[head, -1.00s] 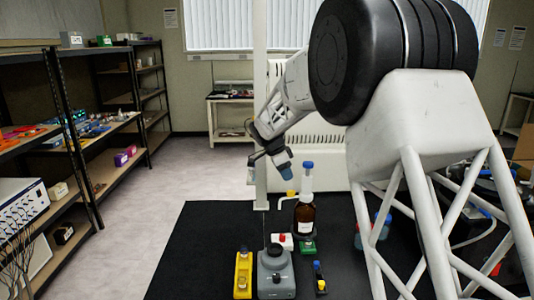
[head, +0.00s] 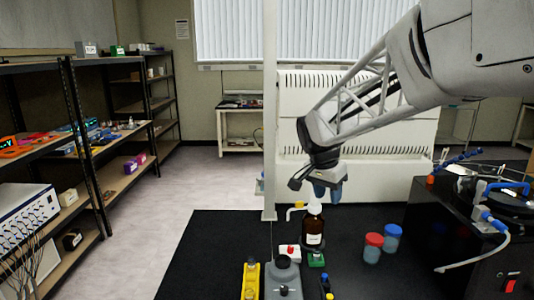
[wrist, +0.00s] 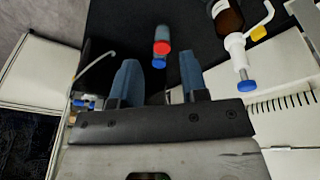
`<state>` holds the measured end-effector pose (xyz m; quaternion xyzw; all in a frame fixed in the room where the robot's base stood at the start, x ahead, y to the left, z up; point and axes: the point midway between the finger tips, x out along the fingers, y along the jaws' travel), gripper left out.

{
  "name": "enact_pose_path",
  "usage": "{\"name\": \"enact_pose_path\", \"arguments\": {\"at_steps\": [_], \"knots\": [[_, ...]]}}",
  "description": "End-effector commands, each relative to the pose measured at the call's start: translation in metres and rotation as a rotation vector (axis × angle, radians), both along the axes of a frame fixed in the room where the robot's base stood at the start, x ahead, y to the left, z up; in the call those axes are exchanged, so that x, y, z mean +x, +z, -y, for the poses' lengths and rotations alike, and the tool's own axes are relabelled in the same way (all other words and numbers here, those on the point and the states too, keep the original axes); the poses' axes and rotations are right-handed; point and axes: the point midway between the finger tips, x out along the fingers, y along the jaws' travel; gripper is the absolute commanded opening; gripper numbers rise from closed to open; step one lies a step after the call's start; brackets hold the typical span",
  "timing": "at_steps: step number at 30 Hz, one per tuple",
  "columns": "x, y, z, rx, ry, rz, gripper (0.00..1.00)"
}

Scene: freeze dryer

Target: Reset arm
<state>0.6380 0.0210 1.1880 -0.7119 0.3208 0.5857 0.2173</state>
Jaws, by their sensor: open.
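My gripper (wrist: 160,85) is open in the wrist view, with nothing between its two blue-grey fingers. In the head view my gripper (head: 326,190) hangs in the air at the end of my arm, just above and behind the brown bottle (head: 313,230). The head view does not show whether they touch. The bottle has a white top, and it also shows at the upper right of the wrist view (wrist: 227,18), beside the fingers, with a blue tip on its nozzle.
A red-lidded jar (head: 372,250) and a blue-lidded jar (head: 392,238) stand right of the bottle on the black bench. A grey device (head: 283,277) and a yellow rack (head: 251,281) are in front. Black equipment (head: 460,235) fills the right. A pale post (head: 269,120) rises behind the bench.

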Motion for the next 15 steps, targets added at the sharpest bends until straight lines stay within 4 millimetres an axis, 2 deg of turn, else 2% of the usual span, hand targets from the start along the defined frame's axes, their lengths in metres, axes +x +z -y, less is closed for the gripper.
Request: {"name": "enact_pose_path", "arguments": {"at_steps": [3,15], "knots": [[-0.035,0.005,0.006,0.014,0.071,-0.002,0.40],[-0.146,0.003,0.019,0.044,0.330,-0.005,0.40]]}}
